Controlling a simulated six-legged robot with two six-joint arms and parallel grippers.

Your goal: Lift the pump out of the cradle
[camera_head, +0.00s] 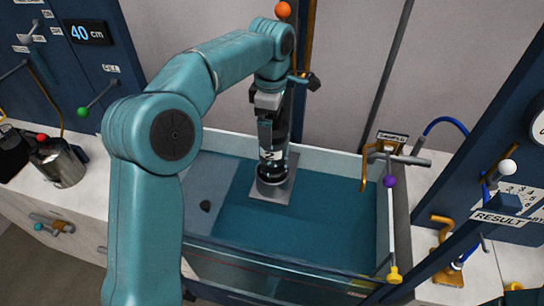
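The pump looks like a dark, glossy upright cylinder (273,158) with a pale ring near its foot. It stands over a grey square plate (284,191) in the water tank; I cannot tell whether its foot touches the plate. Nothing in view is clearly a separate cradle. My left arm reaches over the tank from the left, and my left gripper (266,128) points down at the pump's upper part. One grey finger shows along the near side of the cylinder. The other finger is hidden, so its grip is unclear. My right gripper is not in view.
The tank (330,215) holds blue-green water inside glass walls. A bracket with a purple ball (389,181) stands at its right rim. A blue frame with a RESULT sign (498,217) is at right. A metal canister (60,163) stands on the left counter.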

